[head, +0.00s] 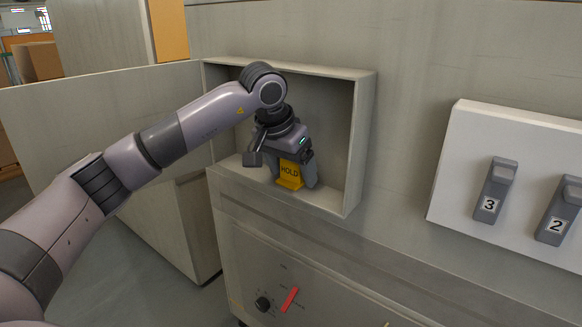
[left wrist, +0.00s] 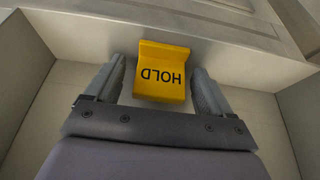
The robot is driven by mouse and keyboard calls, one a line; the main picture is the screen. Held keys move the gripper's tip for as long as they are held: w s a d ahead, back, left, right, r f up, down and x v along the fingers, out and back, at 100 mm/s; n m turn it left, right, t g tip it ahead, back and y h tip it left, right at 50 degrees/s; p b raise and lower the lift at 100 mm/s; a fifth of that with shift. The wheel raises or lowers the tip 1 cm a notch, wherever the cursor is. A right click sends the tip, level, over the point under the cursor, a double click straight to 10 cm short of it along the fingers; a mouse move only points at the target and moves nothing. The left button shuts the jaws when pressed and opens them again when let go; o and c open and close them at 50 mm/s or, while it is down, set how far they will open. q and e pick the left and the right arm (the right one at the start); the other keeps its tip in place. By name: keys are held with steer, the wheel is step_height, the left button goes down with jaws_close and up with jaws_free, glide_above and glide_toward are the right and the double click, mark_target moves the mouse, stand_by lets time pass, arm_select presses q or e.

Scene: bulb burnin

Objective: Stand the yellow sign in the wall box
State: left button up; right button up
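The yellow sign (head: 290,174), marked HOLD, is upright on the floor of the wall box (head: 365,130), close to its front edge. In the left wrist view the sign (left wrist: 161,72) shows between my left gripper's fingers, its lettering upside down. My left gripper (head: 295,170) reaches into the box from above the sign. In the left wrist view the gripper (left wrist: 160,88) is open, one finger on each side of the sign, with a visible gap at the left and a narrow one at the right. My right gripper is out of view.
The box's door (head: 100,115) hangs open at the left. A white panel (head: 465,150) with numbered switches is on the wall at the right. Below the box are a black knob (head: 263,304) and a red lever (head: 290,299). The box's right part is empty.

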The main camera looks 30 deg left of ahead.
arm_select(q)
steer(key=shift+r, duration=0.15)
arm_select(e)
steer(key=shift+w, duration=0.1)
arm_select(q)
steer(key=shift+s+r, duration=0.1)
steer(key=shift+r, duration=0.25)
steer(key=p+v, duration=0.1)
steer(key=v, duration=0.5)
steer(key=shift+s+r+p, duration=0.25)
steer(key=shift+r+p, duration=0.1)
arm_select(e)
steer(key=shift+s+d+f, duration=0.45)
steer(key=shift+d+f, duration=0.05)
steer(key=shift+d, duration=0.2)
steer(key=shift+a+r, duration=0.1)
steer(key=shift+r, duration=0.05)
